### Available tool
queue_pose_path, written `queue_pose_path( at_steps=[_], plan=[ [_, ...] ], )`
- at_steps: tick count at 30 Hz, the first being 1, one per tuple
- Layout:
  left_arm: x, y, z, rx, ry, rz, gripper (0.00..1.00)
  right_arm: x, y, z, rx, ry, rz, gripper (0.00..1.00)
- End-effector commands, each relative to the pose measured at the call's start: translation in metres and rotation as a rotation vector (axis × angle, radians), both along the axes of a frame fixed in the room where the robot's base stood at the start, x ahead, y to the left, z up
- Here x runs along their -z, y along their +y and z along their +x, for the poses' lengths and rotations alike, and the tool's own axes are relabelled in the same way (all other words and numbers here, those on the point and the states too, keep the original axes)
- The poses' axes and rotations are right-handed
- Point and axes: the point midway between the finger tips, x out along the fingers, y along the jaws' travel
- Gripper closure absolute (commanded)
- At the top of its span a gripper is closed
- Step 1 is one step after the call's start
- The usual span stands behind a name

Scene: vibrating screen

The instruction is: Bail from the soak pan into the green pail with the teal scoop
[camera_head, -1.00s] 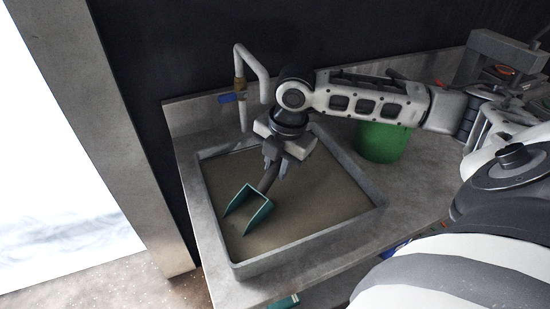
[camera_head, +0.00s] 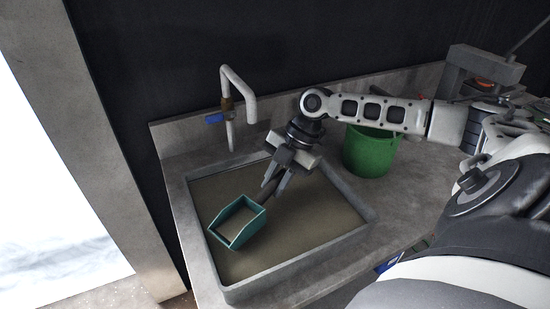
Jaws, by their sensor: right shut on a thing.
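The teal scoop (camera_head: 250,229) is over the left part of the soak pan (camera_head: 318,258), with murky brown liquid (camera_head: 310,215) in the pan. The scoop's bowl is upright, and brown liquid shows inside it. I cannot tell whether its underside touches the surface. My right gripper (camera_head: 274,181) is shut on the scoop's dark handle, above the pan's middle. The green pail (camera_head: 368,155) stands on the counter to the right of the pan, partly hidden behind my right arm. My left gripper is not in view.
A white pipe tap with a blue lever (camera_head: 215,118) rises behind the pan at the back left. A grey machine (camera_head: 484,70) stands at the far right. The counter (camera_head: 415,190) is clear in front of the pail.

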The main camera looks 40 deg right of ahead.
Motion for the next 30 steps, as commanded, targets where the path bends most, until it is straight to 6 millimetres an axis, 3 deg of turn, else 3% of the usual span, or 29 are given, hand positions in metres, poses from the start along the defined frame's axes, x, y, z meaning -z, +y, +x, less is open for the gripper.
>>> queue_pose_path(
  at_steps=[8,21,30],
  plan=[
    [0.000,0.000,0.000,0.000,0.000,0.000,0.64,-0.005,0.000,0.000,0.000,-0.001,-0.001,1.00],
    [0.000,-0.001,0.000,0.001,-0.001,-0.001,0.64,-0.038,0.000,0.000,-0.001,-0.001,-0.001,1.00],
    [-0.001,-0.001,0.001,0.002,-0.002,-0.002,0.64,-0.041,0.000,0.000,-0.001,-0.001,-0.001,1.00]
  ],
)
